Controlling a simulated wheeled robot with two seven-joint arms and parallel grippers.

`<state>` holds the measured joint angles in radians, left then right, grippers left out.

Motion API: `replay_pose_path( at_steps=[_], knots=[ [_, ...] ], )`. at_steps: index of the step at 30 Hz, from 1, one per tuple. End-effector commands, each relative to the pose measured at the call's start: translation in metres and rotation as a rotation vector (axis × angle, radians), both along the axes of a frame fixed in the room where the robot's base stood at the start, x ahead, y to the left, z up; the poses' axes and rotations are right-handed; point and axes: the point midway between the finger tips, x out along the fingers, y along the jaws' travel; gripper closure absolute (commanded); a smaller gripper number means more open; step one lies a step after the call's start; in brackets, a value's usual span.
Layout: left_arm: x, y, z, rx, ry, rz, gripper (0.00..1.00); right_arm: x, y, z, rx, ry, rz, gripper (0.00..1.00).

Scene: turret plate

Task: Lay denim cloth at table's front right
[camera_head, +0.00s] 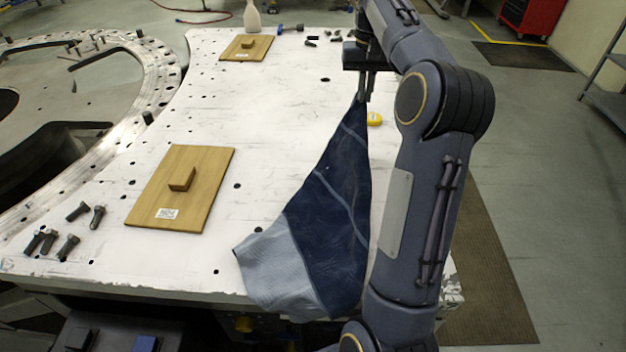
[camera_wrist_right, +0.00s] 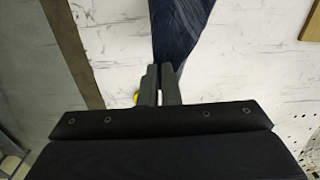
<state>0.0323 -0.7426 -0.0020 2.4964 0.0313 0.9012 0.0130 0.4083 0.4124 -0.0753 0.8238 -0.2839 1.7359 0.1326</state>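The denim cloth (camera_head: 328,205) is dark blue with a pale blue patch at its lower left. It hangs from its top corner, and its lower part spreads over the table's front right edge. My right gripper (camera_head: 364,98) is shut on that top corner, above the white table (camera_head: 260,120). In the right wrist view the cloth (camera_wrist_right: 180,30) runs away from the fingertips of the gripper (camera_wrist_right: 164,72). My right arm hides part of the table's right side. My left gripper is not in view.
A wooden board with a block handle (camera_head: 180,188) lies left of the cloth, with several dark bolts (camera_head: 60,240) beyond it at the front left. A second board (camera_head: 246,47) and a pale bottle (camera_head: 252,17) are at the back. A yellow item (camera_head: 375,119) sits near the gripper.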

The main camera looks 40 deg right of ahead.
Motion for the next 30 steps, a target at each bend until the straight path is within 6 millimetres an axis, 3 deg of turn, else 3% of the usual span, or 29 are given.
replay_pose_path(
  at_steps=[14, 26, 30],
  knots=[
    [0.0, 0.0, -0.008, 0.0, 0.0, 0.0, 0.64, 0.007, 0.085, -0.036, 0.001, 0.0, 0.008, 1.0],
    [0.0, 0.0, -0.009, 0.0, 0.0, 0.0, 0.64, 0.011, 0.133, -0.096, 0.001, 0.002, 0.005, 1.0],
    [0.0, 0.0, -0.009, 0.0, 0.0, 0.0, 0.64, 0.011, 0.132, -0.114, 0.0, 0.002, 0.002, 1.0]
  ],
)
